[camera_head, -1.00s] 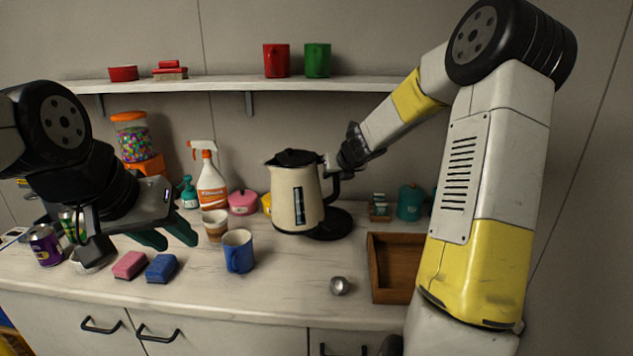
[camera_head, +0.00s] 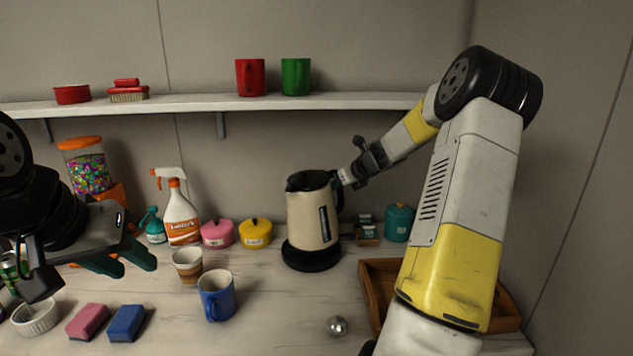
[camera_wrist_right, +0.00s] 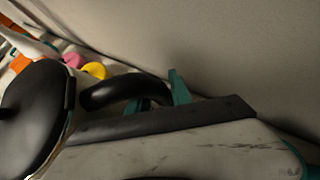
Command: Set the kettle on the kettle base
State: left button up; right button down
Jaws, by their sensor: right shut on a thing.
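The cream kettle (camera_head: 312,218) with a black lid and black handle stands upright over the round black kettle base (camera_head: 311,258). It looks lined up with the base; whether it rests fully on it or hovers slightly is hard to tell. My right gripper (camera_head: 345,180) is shut on the kettle's handle, reaching in from the right. In the right wrist view, the teal fingertips (camera_wrist_right: 170,92) show at the black handle (camera_wrist_right: 120,91), beside the black lid (camera_wrist_right: 35,105). My left gripper (camera_head: 122,262) is open and empty at the left, above the counter.
Yellow (camera_head: 255,234) and pink (camera_head: 217,234) pots and a spray bottle (camera_head: 181,218) stand left of the kettle. A striped cup (camera_head: 187,265) and blue mug (camera_head: 217,297) are in front. A wooden tray (camera_head: 371,290) lies at right, a metal ball (camera_head: 336,326) beside it.

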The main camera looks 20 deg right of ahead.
notch_tip(320, 180, down, 3)
dwell(0.5)
jog(key=shift+s+a, duration=0.2)
jog(key=shift+a, duration=0.25)
dwell(1.0)
jog(key=shift+f, duration=0.5)
dwell(0.8)
jog(key=c, duration=1.5)
grip_release()
jog(key=shift+v, duration=5.6)
jog(key=shift+f, duration=0.1)
